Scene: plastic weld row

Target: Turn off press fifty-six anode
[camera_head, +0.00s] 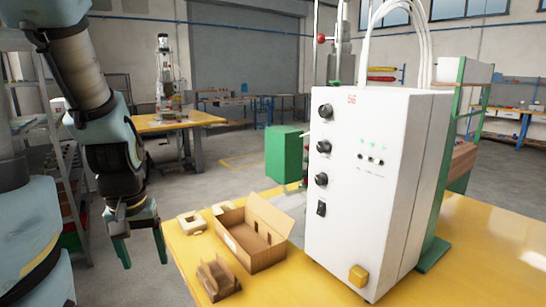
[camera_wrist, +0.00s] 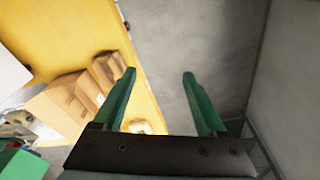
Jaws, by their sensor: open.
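A tall white control box (camera_head: 338,235) stands on the yellow table, marked with a red "56" near its top. Green lamps (camera_head: 373,143) show lit above small black controls (camera_head: 371,160). A yellow square part (camera_head: 358,275) is low on the front. I cannot read an anode label. My gripper (camera_head: 142,262) is open and empty, pointing down left of the table, well apart from the box; its green fingers show in the wrist view (camera_wrist: 158,75).
An open cardboard box (camera_head: 245,250), a smaller cardboard holder (camera_head: 217,279) and pale parts (camera_head: 192,222) lie on the yellow table (camera_head: 400,292) between my gripper and the control box. A green frame (camera_head: 441,190) stands behind the box. Bare floor lies under my gripper.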

